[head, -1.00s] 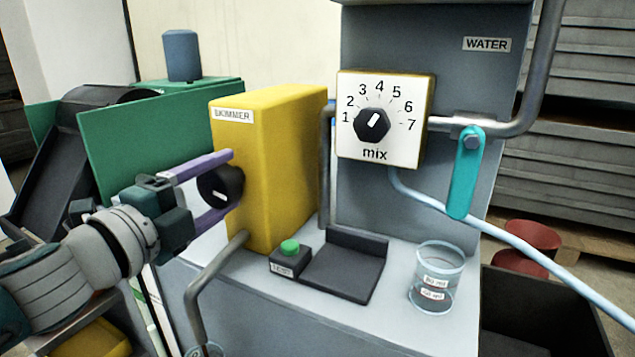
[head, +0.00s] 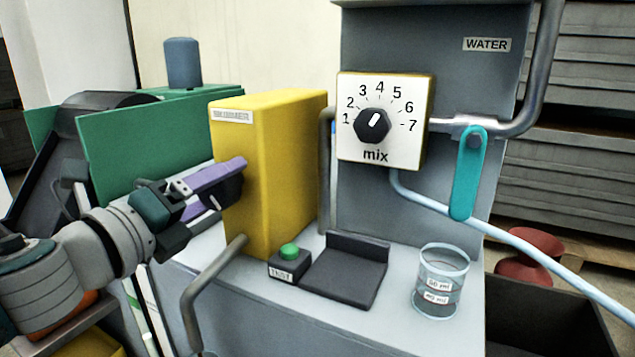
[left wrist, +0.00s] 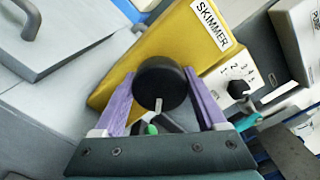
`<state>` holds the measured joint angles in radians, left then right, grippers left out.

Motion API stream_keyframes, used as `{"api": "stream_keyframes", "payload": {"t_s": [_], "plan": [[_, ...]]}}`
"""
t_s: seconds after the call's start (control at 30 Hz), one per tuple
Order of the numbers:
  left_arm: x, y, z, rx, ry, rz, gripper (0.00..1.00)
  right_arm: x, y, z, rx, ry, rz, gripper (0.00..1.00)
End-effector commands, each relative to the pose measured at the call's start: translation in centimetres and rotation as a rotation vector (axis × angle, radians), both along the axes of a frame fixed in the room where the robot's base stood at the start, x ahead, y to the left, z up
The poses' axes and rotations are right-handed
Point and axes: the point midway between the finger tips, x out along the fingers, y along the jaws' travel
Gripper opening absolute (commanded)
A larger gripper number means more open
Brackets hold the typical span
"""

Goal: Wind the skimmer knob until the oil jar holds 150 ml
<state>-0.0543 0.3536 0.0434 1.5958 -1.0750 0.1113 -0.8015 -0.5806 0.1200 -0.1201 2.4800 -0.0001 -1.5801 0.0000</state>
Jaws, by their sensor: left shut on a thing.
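The yellow skimmer box (head: 275,165) stands on the grey bench, with its dark round knob (head: 232,190) on the left face. My left gripper (head: 222,188) is shut on this knob, its purple fingers on either side. In the left wrist view the black knob (left wrist: 160,82) sits between the finger ends (left wrist: 160,95), its white pointer mark toward the bottom of the picture. A bent grey spout (head: 205,280) runs down from the box past the bench's front edge. The oil jar is not clearly visible; the spout's end is near the picture's bottom. My right gripper is out of view.
A clear beaker with ml labels (head: 440,280) stands at the bench's right. A green button (head: 289,251) and a dark plate (head: 345,275) sit beside the skimmer. The mix dial (head: 374,125) and teal lever (head: 468,175) are on the back panel.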

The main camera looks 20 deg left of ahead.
Motion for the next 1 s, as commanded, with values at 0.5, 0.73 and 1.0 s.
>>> {"api": "stream_keyframes", "payload": {"t_s": [0.5,0.73,1.0], "plan": [[0.01,-0.03,0.05,0.018,-0.002,-0.001,0.18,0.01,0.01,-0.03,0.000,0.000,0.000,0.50],[0.01,-0.02,0.04,0.017,-0.002,-0.001,0.99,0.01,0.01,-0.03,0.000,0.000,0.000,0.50],[-0.13,0.00,0.00,0.016,-0.001,0.000,1.00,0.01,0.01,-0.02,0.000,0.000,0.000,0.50]]}}
